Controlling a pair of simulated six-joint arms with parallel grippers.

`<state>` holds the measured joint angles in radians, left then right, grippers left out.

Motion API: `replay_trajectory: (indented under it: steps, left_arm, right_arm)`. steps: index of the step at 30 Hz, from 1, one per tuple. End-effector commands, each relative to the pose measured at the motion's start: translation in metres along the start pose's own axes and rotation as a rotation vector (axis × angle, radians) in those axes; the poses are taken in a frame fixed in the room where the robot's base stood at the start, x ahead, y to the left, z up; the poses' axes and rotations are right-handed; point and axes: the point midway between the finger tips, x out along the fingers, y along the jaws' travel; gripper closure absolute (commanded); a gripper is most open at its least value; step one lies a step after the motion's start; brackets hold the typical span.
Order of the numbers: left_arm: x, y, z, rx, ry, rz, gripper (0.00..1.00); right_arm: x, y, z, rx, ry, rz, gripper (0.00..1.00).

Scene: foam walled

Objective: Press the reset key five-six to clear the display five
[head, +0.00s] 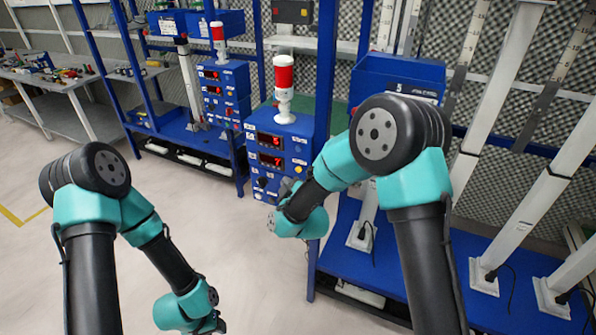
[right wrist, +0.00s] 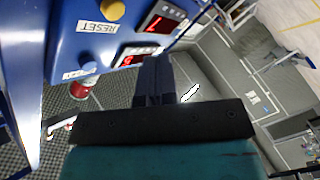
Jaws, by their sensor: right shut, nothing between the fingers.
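A blue console (head: 281,125) stands ahead with two red-digit displays. The upper display (head: 271,140) reads 5 and the lower display (head: 271,160) reads 7. A yellow round key (head: 300,167) sits at the lower right of its face. In the right wrist view the yellow key (right wrist: 111,9) has an upside-down RESET label (right wrist: 97,27) beside it. My right gripper (right wrist: 153,78) is shut and empty, in front of the console and apart from the key in the picture. It also shows small in the head view (head: 286,188). My left gripper is out of view below the frame.
A red and white beacon (head: 284,80) tops the console. A second blue console (head: 222,85) with displays stands further back left. A blue bin (head: 398,72) marked 5 is at the right. Open floor (head: 235,270) lies in front.

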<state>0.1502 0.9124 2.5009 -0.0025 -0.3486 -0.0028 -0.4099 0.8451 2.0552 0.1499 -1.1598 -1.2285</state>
Motion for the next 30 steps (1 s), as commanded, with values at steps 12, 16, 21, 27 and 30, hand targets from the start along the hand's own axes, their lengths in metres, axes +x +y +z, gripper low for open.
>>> replay_trajectory:
  steps: [12,16,21,27,30]
  left_arm:
    - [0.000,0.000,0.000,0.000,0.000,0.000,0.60]
    - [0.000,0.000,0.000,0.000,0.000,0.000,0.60]
    - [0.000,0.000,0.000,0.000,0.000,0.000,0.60]
    - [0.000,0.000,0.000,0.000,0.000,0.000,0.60]
    - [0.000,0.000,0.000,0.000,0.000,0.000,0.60]
  right_arm:
    - [0.025,0.018,0.018,0.000,0.000,0.001,1.00]
    - [0.026,0.019,0.019,0.000,0.000,0.000,1.00]
    - [0.026,0.019,0.019,0.000,0.000,0.000,1.00]
    - [0.026,0.019,0.019,0.000,0.000,0.000,1.00]
    - [0.025,0.019,0.019,0.000,0.000,0.000,1.00]
